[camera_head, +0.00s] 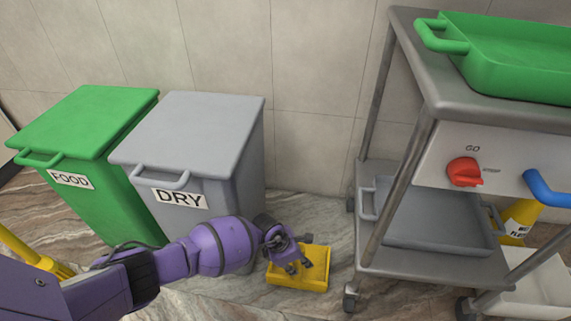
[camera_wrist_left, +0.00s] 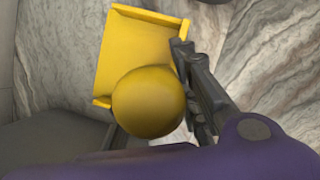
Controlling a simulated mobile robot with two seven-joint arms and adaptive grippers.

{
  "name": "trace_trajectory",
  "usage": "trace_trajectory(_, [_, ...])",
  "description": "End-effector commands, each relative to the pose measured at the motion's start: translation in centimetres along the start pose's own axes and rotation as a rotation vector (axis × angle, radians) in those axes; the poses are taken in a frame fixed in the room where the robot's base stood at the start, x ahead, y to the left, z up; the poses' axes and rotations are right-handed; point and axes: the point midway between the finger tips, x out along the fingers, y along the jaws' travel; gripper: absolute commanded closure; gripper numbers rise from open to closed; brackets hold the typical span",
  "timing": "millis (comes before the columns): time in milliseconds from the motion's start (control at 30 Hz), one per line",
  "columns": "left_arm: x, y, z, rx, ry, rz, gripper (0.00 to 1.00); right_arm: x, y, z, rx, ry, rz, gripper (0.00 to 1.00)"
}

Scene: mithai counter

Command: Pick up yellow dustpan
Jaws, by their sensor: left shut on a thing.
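The yellow dustpan (camera_head: 312,278) is a shallow pan with raised side walls, low beside the grey bin and in front of the cart. My left gripper (camera_head: 290,262) reaches over it from the left and is shut on it. In the left wrist view the pan (camera_wrist_left: 140,50) opens away from me, with a round yellow handle end (camera_wrist_left: 148,102) close to the camera. One dark finger of my left gripper (camera_wrist_left: 195,85) lies along the right of the handle. Whether the pan touches the floor is hard to tell. My right gripper does not show.
A green FOOD bin (camera_head: 90,125) and a grey DRY bin (camera_head: 195,130) stand on the left. A metal cart (camera_head: 400,265) on casters stands to the right, carrying a green tray (camera_head: 520,50) and a grey tray (camera_head: 440,225). A white container (camera_head: 535,285) sits lower right.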

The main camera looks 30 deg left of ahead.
Motion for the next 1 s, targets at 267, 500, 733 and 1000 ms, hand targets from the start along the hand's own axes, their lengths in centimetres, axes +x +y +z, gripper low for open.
trace_trajectory(267, [-0.8,0.3,0.9,0.004,-0.008,0.004,1.00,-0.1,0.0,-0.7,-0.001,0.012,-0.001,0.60])
trace_trajectory(500, [-4.1,0.0,2.0,0.005,-0.009,0.005,1.00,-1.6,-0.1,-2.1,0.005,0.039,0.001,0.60])
trace_trajectory(733, [-10.2,-3.4,1.6,0.007,-0.010,0.007,1.00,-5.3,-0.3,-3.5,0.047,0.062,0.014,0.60])
trace_trajectory(1000, [-13.9,-8.6,-1.1,0.004,-0.006,0.002,1.00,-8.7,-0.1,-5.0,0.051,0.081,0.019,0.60])
